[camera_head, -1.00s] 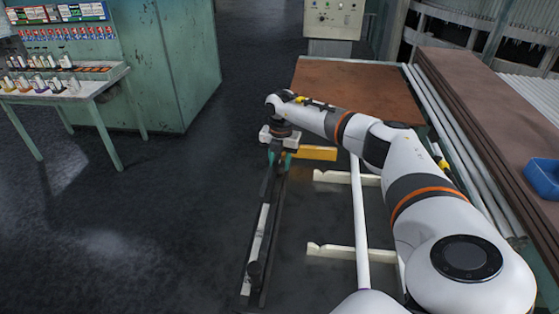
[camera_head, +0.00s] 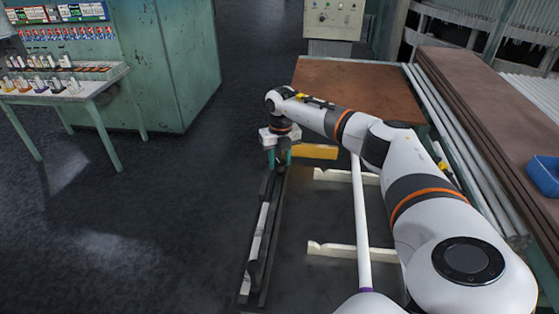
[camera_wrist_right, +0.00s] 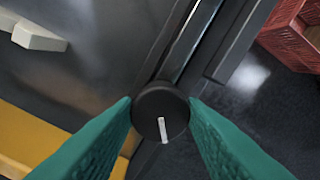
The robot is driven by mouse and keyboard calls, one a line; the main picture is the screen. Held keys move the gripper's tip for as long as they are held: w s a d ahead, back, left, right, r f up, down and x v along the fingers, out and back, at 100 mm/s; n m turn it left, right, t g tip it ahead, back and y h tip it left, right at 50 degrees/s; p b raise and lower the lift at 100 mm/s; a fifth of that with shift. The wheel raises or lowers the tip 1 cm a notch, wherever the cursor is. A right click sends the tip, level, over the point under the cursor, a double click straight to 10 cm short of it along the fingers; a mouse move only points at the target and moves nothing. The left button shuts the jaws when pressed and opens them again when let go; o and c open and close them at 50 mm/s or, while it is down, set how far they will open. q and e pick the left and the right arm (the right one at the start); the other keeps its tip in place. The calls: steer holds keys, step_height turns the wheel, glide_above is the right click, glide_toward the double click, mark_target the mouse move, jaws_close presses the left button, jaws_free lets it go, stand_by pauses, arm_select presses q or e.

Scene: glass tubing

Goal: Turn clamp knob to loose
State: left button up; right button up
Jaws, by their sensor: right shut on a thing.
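The clamp knob (camera_wrist_right: 158,100) is a round black disc with a white line on its face. In the wrist view the line points down, tilted slightly to the right. The green fingers of my right gripper (camera_wrist_right: 163,108) are shut on opposite sides of the knob. In the head view my right gripper (camera_head: 279,158) points down at the far end of a dark rail (camera_head: 273,232), and the knob is hidden there. My left gripper is not in view.
A yellow bar (camera_head: 318,152) lies just right of the gripper. Pale notched supports (camera_head: 338,250) and a long white tube (camera_head: 361,225) stand right of the rail. A red crate (camera_wrist_right: 292,38) shows in the wrist view. The floor left of the rail is clear.

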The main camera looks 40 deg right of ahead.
mark_target(280, 161)
steer(key=n+b, duration=0.1)
steer(key=n, duration=0.4)
steer(key=shift+w+r+n+b, duration=0.1)
steer(key=shift+n+b, duration=0.3)
steer(key=shift+n, duration=2)
steer(key=o, duration=1)
steer(key=shift+r, duration=0.4)
step_height(280, 161, up, 11)
steer(key=shift+d+r+b, duration=0.1)
steer(key=shift+d+b, duration=0.05)
steer(key=shift+b, duration=1.05)
